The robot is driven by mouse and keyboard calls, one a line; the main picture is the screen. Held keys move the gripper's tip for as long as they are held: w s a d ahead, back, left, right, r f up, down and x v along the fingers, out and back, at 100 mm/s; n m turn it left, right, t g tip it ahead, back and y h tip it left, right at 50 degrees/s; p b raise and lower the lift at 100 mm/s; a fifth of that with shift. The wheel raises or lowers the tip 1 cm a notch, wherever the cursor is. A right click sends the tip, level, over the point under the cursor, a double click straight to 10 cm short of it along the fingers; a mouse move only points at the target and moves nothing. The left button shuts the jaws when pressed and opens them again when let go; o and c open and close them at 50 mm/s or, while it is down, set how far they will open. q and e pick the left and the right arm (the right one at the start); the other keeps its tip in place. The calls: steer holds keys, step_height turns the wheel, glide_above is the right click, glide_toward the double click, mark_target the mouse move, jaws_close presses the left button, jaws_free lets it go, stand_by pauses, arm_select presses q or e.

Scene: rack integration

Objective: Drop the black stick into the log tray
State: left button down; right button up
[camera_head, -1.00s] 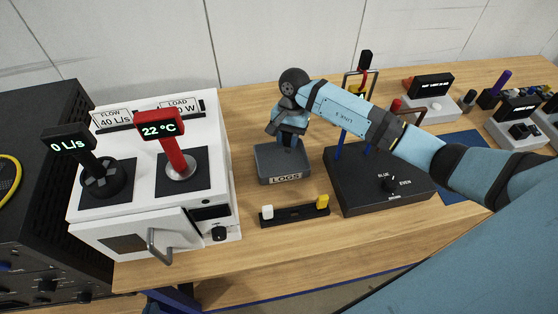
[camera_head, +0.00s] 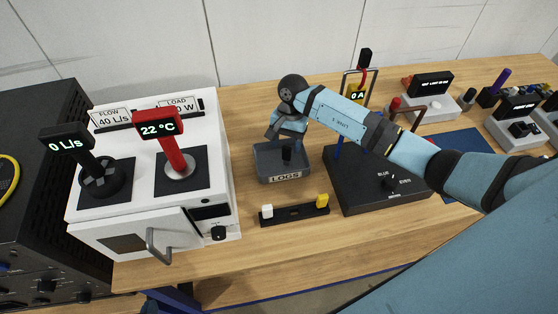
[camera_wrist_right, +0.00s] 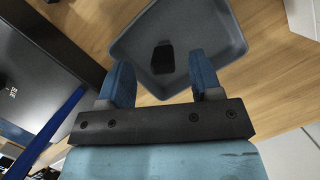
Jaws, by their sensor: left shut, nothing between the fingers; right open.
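The grey log tray (camera_head: 306,165), labelled LOGS, stands on the wooden table; it also shows in the right wrist view (camera_wrist_right: 238,48). The short black stick (camera_head: 287,154) shows within the tray's outline, looking upright; in the right wrist view the black stick (camera_wrist_right: 163,58) is over the tray floor. I cannot tell whether it touches the floor. My right gripper (camera_head: 285,136) is above the tray, pointing down. In the right wrist view its two blue fingers (camera_wrist_right: 162,76) are apart, with the stick beyond them. My left gripper is out of view.
A white oven-like box (camera_head: 125,212) with a red temperature display (camera_head: 160,124) stands left of the tray. A black bar (camera_head: 294,213) with white and yellow blocks lies in front. A black box (camera_head: 370,190) is close on the right. The table's front strip is clear.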

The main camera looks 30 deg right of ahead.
steer(key=shift+w+r, duration=0.1)
steer(key=shift+r, duration=0.15)
steer(key=b+v, duration=0.4)
steer(key=v, duration=0.9)
steer(key=shift+d, duration=0.2)
